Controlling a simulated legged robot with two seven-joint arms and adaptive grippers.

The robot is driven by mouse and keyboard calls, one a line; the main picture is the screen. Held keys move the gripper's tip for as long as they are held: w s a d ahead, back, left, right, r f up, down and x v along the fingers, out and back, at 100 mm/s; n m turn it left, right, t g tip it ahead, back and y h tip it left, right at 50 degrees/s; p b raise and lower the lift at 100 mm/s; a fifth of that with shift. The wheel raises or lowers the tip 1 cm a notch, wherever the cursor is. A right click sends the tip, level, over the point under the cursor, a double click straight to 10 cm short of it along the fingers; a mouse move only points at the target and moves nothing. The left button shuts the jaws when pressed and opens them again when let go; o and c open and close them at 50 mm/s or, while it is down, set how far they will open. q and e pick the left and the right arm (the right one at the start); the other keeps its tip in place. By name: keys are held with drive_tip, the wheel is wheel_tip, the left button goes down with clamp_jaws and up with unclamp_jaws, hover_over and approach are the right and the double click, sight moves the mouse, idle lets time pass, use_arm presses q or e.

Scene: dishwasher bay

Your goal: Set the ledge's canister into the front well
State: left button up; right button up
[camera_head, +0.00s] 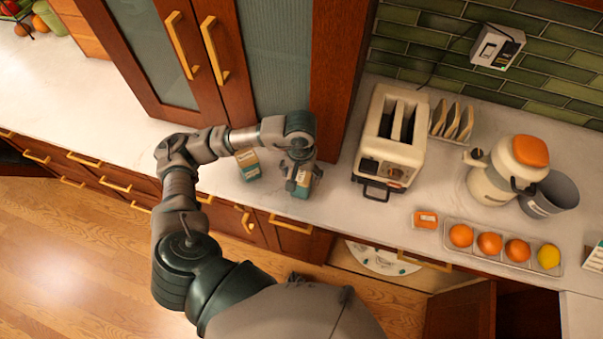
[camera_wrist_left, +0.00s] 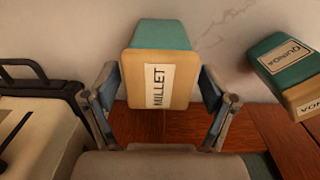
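A tan-and-teal canister labelled MILLET (camera_wrist_left: 137,85) stands between the fingers of my left gripper (camera_wrist_left: 160,95). In the head view the left gripper (camera_head: 302,176) reaches down over this canister (camera_head: 301,190) at the counter's front. The fingertips are close beside its two sides; whether they press on it cannot be told. A matching QUINOA canister (camera_wrist_left: 285,60) stands apart from it; it also shows in the head view (camera_head: 248,165). An open bay below the counter holds a round white piece with openings (camera_head: 378,259), partly hidden by the counter edge. My right gripper is out of view.
A toaster (camera_head: 392,145) stands close to the right of the held-over canister. A rack (camera_head: 453,122), a jug (camera_head: 490,185), a grey bin (camera_head: 556,193) and a fruit tray (camera_head: 490,262) fill the right counter.

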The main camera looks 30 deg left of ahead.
use_arm(q)
wheel_tip(320, 180, up, 12)
idle(0.6)
idle(0.5)
